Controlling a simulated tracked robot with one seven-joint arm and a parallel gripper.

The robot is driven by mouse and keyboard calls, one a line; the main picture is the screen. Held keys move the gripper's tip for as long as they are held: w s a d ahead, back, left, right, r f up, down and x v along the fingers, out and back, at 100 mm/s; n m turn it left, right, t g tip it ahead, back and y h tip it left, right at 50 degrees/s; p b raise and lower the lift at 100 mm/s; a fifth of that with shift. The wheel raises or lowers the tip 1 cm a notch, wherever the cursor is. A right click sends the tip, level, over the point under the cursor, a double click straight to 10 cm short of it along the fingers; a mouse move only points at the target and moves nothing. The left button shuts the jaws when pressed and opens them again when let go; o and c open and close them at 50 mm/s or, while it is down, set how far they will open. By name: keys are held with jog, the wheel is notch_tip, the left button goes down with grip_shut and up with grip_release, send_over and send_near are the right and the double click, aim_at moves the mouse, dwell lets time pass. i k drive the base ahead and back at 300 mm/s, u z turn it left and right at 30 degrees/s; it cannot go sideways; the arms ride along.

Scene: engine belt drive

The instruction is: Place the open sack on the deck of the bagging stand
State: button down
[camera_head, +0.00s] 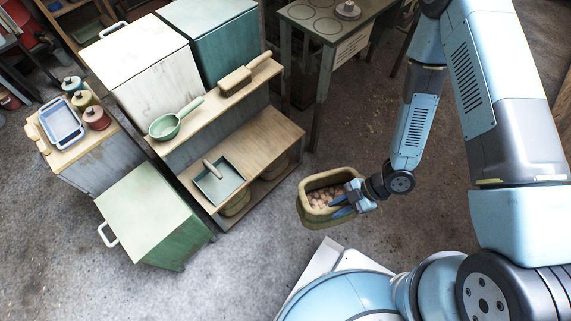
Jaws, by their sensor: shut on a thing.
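The open sack (309,212) is an olive, tub-like container with pale round lumps inside. My gripper (342,203) is shut on its right side and holds it in front of the bagging stand, to the right of the deck. The deck (258,143) is the lower wooden surface of the stand, with its right part bare. Similar olive shapes (236,204) show partly hidden beneath the deck. From this view I cannot tell how high the sack is above the floor.
A blue-grey scoop or tray with a handle (218,186) lies on the deck's left part. The upper shelf holds a green ladle (168,126) and a wooden scoop (235,81). A green bin (145,215) stands left; a dark green table (318,60) stands behind.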

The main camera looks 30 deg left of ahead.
aim_at(280, 137)
jog(key=u, duration=0.65)
jog(key=i, duration=0.9)
jog(key=u, duration=0.35)
